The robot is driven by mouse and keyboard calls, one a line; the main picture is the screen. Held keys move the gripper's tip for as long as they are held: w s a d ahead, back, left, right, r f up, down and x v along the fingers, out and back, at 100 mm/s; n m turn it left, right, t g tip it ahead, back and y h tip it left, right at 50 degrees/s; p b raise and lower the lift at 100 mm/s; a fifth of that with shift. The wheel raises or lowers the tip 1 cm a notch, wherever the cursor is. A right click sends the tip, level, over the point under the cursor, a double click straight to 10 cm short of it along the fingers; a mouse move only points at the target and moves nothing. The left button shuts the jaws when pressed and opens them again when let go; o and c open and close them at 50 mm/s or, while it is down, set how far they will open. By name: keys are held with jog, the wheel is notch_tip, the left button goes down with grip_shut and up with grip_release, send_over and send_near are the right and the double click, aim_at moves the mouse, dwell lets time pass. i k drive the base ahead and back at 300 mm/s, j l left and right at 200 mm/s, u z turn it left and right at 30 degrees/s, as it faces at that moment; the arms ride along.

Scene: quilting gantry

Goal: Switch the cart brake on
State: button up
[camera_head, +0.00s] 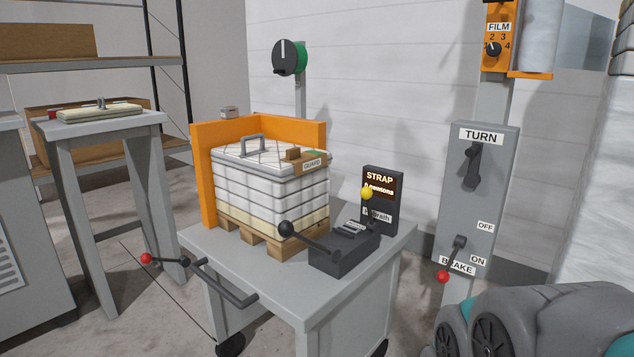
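A grey post panel (471,205) at the right carries a lever with a red knob (443,277). The lever's pivot sits near the panel's lower middle, and its arm slants down and left over the BRAKE label (458,264). An OFF label (486,225) is above right of it and an ON label (478,260) lies lower right. The grey cart (330,290) stands left of the panel. A second red-knobbed lever (147,258) sticks out at the cart's left side, beside its dark push handle. My gripper is not in view.
The cart bears a wrapped load (270,185) on a pallet, an orange corner guard (204,190) and a dark strapping device (345,252). A black TURN handle (472,167) is above the brake lever. A side table (75,128) stands left. My grey arm parts fill the lower right.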

aim_at(145, 259)
jog(key=u, duration=1.25)
